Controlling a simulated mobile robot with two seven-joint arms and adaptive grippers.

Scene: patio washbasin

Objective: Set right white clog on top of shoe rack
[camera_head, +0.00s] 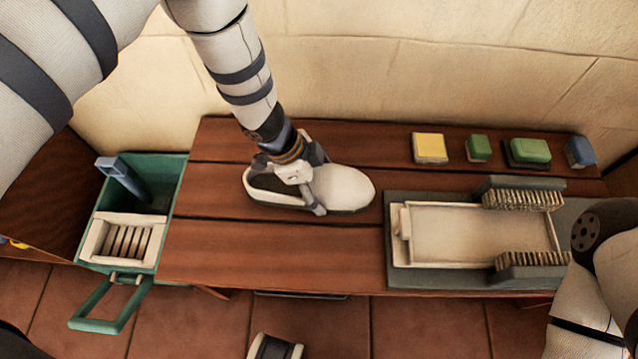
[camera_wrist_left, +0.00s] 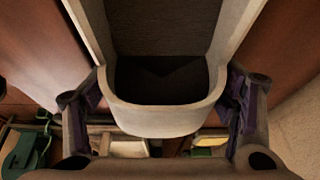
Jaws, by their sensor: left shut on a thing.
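The white clog (camera_head: 345,187), with a dark sole edge, is in the grip of my left gripper (camera_head: 305,190). In the head view it is over the left-middle of the slatted brown wooden top (camera_head: 250,245), toe to the right and opening to the left. I cannot tell whether its sole touches the boards or hangs just above them. In the left wrist view the clog's pale rim (camera_wrist_left: 165,121) and dark inside fill the middle, with the fingers of my left gripper (camera_wrist_left: 165,110) on either side. No other piece looks clearly like a shoe rack. My right gripper is out of view.
A grey tray with brushes (camera_head: 385,240) takes up the top's right half. A yellow block (camera_head: 430,148), green blocks (camera_head: 528,152) and a blue block (camera_head: 580,152) line the back edge. A green bucket (camera_head: 172,180) stands at left. A stone wall (camera_head: 400,60) is behind.

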